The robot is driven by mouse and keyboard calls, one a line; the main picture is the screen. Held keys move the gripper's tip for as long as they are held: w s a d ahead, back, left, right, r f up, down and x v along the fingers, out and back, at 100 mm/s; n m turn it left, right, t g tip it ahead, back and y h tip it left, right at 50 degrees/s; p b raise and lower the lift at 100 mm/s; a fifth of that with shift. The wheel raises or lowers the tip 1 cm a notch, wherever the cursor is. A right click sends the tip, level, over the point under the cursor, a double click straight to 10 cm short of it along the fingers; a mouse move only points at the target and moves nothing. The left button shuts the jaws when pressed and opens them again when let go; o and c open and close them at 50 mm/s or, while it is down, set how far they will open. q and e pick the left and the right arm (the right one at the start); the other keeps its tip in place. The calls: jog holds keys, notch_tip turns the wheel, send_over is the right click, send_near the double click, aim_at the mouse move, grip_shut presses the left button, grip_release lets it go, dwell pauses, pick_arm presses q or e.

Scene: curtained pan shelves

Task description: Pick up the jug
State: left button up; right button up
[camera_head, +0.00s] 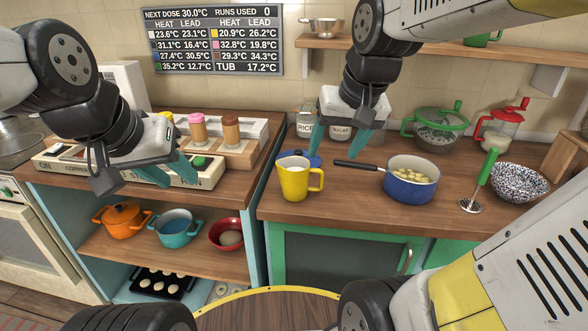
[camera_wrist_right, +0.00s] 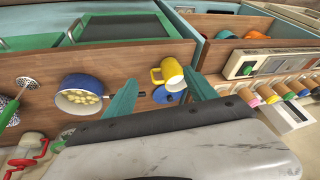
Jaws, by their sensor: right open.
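The yellow jug (camera_head: 293,184) stands upright near the front edge of the wooden counter, with its handle to the right. Something pale shows inside its mouth. In the right wrist view the jug (camera_wrist_right: 171,72) appears beyond and between the two teal fingers. My right gripper (camera_head: 343,152) is open and empty, above the counter behind and to the right of the jug, not touching it. My left gripper (camera_head: 190,174) is over the left counter by the control panel, well left of the jug.
A blue pot (camera_head: 411,188) of pale chunks sits right of the jug, its black handle (camera_head: 357,167) pointing toward it. A blue lid (camera_head: 306,157) lies just behind the jug. Jars stand further back. A green-handled masher (camera_head: 484,180) and speckled bowl (camera_head: 520,184) are at right.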

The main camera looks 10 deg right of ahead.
jog(key=w+f+m+g, duration=0.1)
jog(key=w+f+g, duration=0.15)
jog(key=w, duration=0.45)
jog(key=m+g+h, duration=0.1)
jog(key=m+g, duration=0.1)
send_near(315, 187)
notch_tip(315, 187, down, 8)
jog(key=shift+a+f, duration=0.1)
jog(key=shift+f, duration=0.05)
grip_shut()
